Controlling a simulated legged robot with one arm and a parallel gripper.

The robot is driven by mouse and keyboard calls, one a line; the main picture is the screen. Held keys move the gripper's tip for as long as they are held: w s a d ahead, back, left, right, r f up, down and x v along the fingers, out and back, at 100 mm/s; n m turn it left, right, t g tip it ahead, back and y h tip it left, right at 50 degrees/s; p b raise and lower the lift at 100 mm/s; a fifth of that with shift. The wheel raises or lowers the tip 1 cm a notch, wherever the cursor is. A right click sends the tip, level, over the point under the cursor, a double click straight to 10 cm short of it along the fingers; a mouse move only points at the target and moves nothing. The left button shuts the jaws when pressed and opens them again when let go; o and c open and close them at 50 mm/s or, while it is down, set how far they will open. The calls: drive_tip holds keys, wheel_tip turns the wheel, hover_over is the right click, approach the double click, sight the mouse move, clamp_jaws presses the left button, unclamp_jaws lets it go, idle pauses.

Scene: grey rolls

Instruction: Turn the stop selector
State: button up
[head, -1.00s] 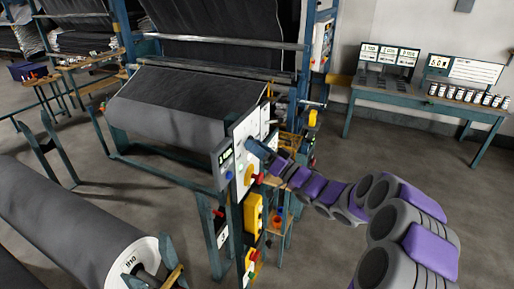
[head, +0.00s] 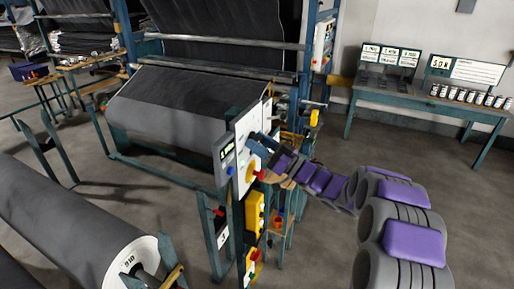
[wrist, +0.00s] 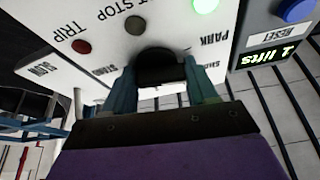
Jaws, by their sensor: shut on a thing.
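The stop selector (wrist: 158,66) is a black knob on the white control panel (wrist: 110,35), seen upside down in the wrist view. My gripper (head: 262,143) is at the panel, its two teal fingers either side of the knob and shut on it. Labels reading SLOW, TRIP, STOP and PARK surround the knob, some partly hidden by my fingers. I cannot tell which label the knob points to. In the head view my gripper hides the knob.
A green lamp (wrist: 205,5) glows on the panel. A grey box with a blue reset button (wrist: 295,10) and a "1 lifts" display (wrist: 272,54) adjoins it. A red button (head: 261,175) and yellow switch boxes (head: 254,215) sit lower. Floor to the right is open.

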drive_tip(key=shift+w+d+f+n+g+y+b, duration=0.1)
drive_tip(key=shift+n+g+y+b, duration=0.2)
drive_tip(key=shift+n+g+b, duration=0.7)
drive_tip(key=shift+w+d+f+n+g+y+p, duration=0.1)
drive_tip(key=shift+n+g+y, duration=0.3)
drive_tip(key=shift+n, duration=1.3)
drive_tip(key=shift+s+a+r, duration=0.1)
drive_tip(key=o, duration=1)
drive_tip(key=shift+d, duration=0.3)
